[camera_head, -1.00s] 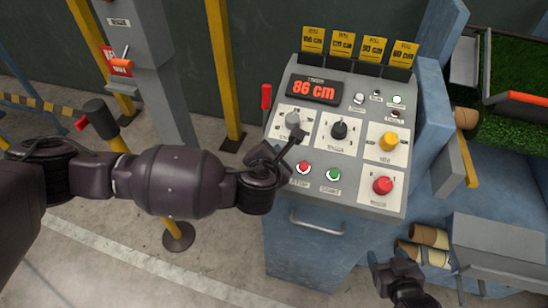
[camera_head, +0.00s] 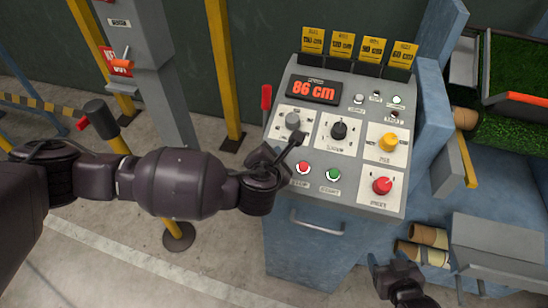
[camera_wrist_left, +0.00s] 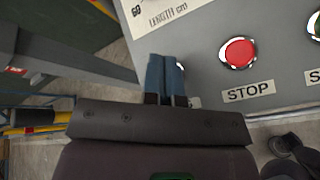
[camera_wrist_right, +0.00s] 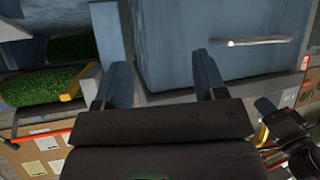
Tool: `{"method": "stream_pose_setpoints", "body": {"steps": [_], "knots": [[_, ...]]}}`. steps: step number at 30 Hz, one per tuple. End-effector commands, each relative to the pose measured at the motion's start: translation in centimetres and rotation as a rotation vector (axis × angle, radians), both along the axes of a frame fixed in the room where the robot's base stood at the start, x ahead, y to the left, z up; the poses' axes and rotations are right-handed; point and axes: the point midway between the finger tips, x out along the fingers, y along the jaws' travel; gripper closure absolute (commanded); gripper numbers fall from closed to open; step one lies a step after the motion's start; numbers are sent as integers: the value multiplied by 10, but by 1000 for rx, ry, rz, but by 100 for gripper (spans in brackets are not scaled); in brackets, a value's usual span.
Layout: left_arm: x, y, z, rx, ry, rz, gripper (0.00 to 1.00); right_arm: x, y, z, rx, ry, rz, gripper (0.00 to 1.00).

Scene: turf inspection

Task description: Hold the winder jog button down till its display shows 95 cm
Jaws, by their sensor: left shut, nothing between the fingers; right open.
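The winder console (camera_head: 345,185) stands in the head view, with a red-digit display (camera_head: 313,90) that reads 86 cm. No jog label is readable. My right gripper (camera_head: 384,268) is open and empty, low in front of the console.
The panel also carries a green button (camera_head: 333,174), a black knob (camera_head: 339,131), a yellow knob (camera_head: 389,142) and a red knob (camera_head: 382,186). A red lever (camera_head: 266,97) stands at its left edge. Cardboard rolls (camera_head: 428,236) lie at the right.

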Motion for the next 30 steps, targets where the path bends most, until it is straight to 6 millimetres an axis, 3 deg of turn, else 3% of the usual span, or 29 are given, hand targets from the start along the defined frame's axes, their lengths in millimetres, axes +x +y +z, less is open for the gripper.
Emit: {"method": "stream_pose_setpoints", "body": {"steps": [11,30], "knots": [[0,0,-1,0,0,0,100,4,1,3,0,-11,2,35],[2,-1,-7,0,1,-1,100,-6,-1,-5,-1,13,-3,35]]}}
